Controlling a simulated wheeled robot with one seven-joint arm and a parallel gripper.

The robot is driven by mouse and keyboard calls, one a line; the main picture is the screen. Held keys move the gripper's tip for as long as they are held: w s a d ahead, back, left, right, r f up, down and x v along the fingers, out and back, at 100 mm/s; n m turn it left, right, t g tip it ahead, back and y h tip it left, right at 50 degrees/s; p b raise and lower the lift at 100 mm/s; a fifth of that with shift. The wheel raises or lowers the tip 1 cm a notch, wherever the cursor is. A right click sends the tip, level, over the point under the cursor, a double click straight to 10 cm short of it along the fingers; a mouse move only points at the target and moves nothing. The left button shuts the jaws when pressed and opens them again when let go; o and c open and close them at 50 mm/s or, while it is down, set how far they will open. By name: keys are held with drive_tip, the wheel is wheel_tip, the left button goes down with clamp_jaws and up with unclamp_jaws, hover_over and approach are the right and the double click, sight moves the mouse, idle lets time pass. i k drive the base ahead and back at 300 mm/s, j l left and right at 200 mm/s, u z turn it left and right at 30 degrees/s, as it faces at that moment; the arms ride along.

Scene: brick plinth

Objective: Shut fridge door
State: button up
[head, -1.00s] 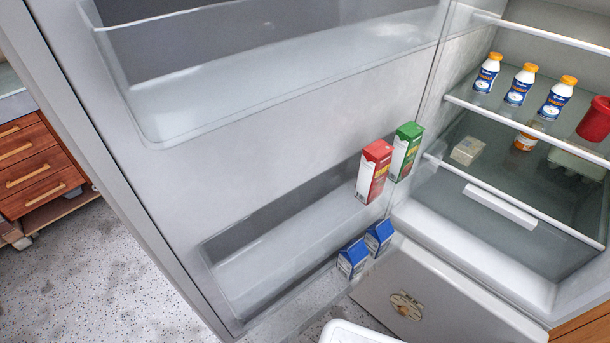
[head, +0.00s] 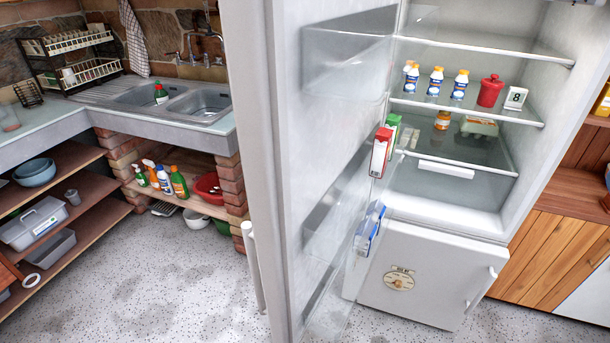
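The fridge door (head: 283,120) stands wide open, swung toward me on the left of the fridge. I see its edge and its inner side with clear shelves. Its long handle (head: 254,265) shows on the outer side, low on the left. Red and green cartons (head: 379,152) and a blue and white carton (head: 369,228) sit in the door shelves. The fridge interior (head: 460,190) is exposed, with white bottles (head: 436,82), a red pot (head: 490,91) and an egg carton (head: 478,127) on its shelves. My gripper is not in view.
The lower freezer door (head: 420,283) is shut, with its handle (head: 481,288) at right. A sink counter (head: 180,100) on brick supports and shelves (head: 60,225) stand at left. Wooden cabinets (head: 545,250) stand at right. The speckled floor (head: 150,290) left of the door is clear.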

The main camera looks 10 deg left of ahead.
sight(310, 81)
drive_tip(key=j+z, duration=0.1)
drive_tip(key=j, duration=0.4)
drive_tip(key=k+j+z, duration=0.1)
drive_tip(key=j, duration=0.45)
drive_tip(key=j+z, duration=0.1)
drive_tip(key=j, duration=0.4)
drive_tip(key=k+j+z, duration=0.1)
drive_tip(key=j, duration=0.4)
drive_tip(key=j+z, duration=0.25)
drive_tip(key=j, duration=0.35)
drive_tip(key=j+z, duration=0.2)
drive_tip(key=j, duration=0.35)
drive_tip(key=k+j+z, duration=0.1)
drive_tip(key=k+j, duration=0.2)
drive_tip(key=k+l, duration=0.1)
